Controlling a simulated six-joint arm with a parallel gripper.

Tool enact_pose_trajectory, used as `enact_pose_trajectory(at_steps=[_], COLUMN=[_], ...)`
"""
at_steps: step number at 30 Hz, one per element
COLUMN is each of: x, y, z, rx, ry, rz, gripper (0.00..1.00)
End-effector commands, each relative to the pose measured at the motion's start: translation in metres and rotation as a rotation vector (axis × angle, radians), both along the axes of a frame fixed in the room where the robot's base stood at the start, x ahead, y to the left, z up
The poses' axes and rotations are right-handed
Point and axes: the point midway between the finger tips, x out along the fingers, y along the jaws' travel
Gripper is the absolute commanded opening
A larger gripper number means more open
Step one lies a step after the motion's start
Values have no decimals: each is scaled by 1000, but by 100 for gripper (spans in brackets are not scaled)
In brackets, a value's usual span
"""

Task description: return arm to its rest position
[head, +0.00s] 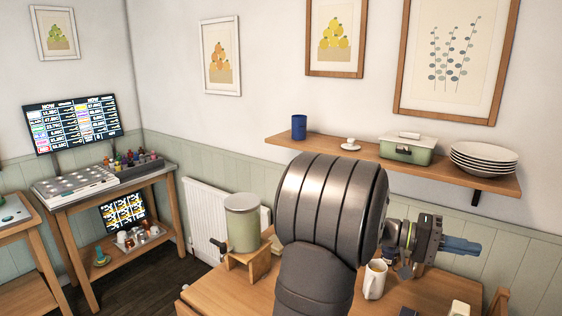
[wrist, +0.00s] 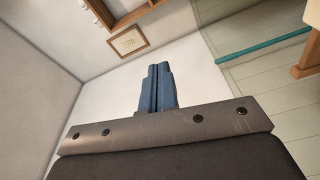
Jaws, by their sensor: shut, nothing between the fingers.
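My gripper (head: 460,246) is at the right in the head view, its blue fingers level and pointing right, above the wooden table (head: 240,292). In the wrist view its two blue fingers (wrist: 157,88) lie side by side, shut and empty, with wall and floorboards or panelling behind them. My large grey arm link fills the middle of the head view and hides part of the table and wall.
A white mug (head: 374,280) stands on the table below and left of my gripper. A green canister (head: 242,222) stands on a small wooden stand at the left. A wall shelf (head: 330,148) holds a blue cup, a green pot (head: 407,150) and stacked plates (head: 484,158).

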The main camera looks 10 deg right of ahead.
Motion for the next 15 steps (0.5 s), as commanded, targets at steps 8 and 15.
enact_pose_trajectory(at_steps=[8,15], x=[12,13], y=[-12,-13], z=[0,1], rx=[64,70], ry=[62,69], rz=[0,0], gripper=[0,0])
